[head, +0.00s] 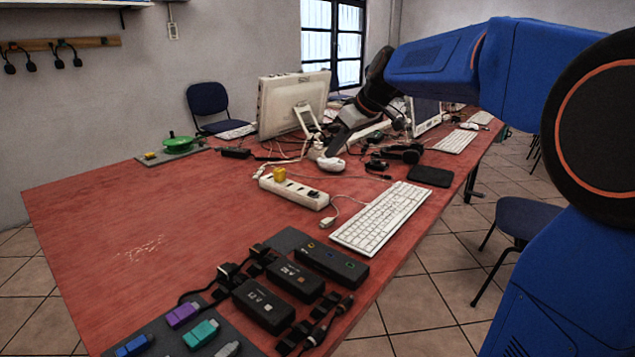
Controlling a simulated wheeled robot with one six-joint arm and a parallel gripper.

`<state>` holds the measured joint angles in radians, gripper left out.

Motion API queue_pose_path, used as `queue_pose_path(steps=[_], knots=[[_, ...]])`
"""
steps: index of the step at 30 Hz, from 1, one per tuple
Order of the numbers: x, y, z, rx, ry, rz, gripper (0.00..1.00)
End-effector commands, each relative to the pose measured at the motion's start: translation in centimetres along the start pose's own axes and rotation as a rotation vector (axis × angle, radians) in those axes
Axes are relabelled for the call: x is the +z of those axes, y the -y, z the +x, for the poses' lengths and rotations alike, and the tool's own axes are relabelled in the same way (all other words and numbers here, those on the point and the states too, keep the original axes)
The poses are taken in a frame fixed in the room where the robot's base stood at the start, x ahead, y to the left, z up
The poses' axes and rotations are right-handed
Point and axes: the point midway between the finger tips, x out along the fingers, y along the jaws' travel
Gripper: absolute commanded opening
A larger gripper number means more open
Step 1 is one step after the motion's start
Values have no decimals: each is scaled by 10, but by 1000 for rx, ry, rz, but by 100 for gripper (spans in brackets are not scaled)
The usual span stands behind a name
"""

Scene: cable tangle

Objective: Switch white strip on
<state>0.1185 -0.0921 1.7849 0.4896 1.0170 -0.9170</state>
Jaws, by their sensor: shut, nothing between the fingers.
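The white strip (293,191) lies on the red table at mid-picture, slanting down to the right. A yellow plug (279,174) stands in it near its far left end. A small dark spot, perhaps its switch (313,194), shows near its right end; its position is too small to tell. My gripper (331,151) hangs from the blue arm beyond the strip, pointing down and left, near a white rounded object. It looks shut and empty, apart from the strip in the picture; its exact height is unclear.
A white keyboard (381,217) lies right of the strip, with a loose white plug (327,222) between them. A monitor (293,103) stands behind. Black boxes (263,305) and coloured connectors (201,334) fill the near edge. A green reel (178,144) sits far left. The table's left middle is clear.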

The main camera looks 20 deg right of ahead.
Motion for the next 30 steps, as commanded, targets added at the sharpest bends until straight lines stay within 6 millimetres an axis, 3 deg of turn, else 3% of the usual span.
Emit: queue_pose_path(steps=[11,28,30], knots=[[0,0,10,0,0,0,0],[0,0,105,-1,2,1,0],[10,0,110,0,2,2,0]])
